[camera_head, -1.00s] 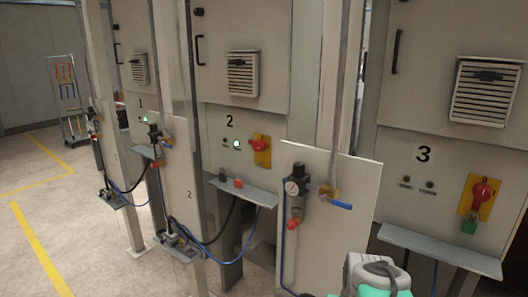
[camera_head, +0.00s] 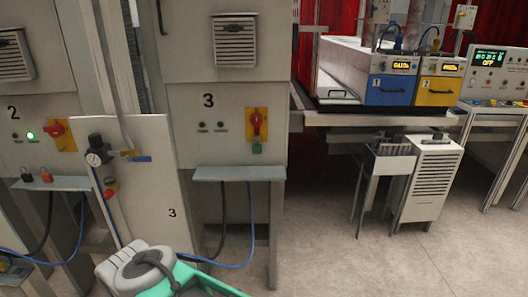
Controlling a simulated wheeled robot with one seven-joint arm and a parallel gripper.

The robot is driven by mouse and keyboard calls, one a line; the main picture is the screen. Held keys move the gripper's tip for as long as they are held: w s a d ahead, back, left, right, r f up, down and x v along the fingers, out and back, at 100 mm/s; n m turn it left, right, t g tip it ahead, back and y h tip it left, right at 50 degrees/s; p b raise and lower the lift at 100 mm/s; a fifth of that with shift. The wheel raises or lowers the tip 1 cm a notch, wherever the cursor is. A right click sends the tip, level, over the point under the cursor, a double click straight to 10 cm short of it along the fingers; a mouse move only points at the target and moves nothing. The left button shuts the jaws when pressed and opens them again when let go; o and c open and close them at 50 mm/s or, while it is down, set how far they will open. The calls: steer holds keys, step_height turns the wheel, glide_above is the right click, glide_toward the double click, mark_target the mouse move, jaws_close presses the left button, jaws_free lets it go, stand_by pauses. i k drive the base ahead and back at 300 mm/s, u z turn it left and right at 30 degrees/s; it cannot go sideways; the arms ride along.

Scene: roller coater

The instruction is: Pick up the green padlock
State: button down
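The green padlock (camera_head: 256,148) hangs at the lower end of the red rotary switch (camera_head: 256,121) on its yellow plate, on the front of the cabinet marked 3. It is small in view, and I cannot make out its shackle. A narrow grey shelf (camera_head: 240,173) juts out a little below it. Part of my grey and teal arm (camera_head: 150,272) shows at the bottom, left of centre, well below and to the left of the padlock. My gripper's fingers are not in view.
A black padlock (camera_head: 27,174) and a red padlock (camera_head: 46,176) sit on cabinet 2's shelf. A panel with a gauge and blue-handled valve (camera_head: 143,158) stands left of cabinet 3. A bench (camera_head: 385,119) and white unit (camera_head: 430,182) stand right. Front-right floor is clear.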

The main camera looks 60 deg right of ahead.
mark_target(256, 148)
steer(key=z, duration=0.95)
steer(key=i, duration=0.35)
steer(key=z, duration=2.5)
steer(key=i, duration=0.85)
steer(key=u, duration=4.35)
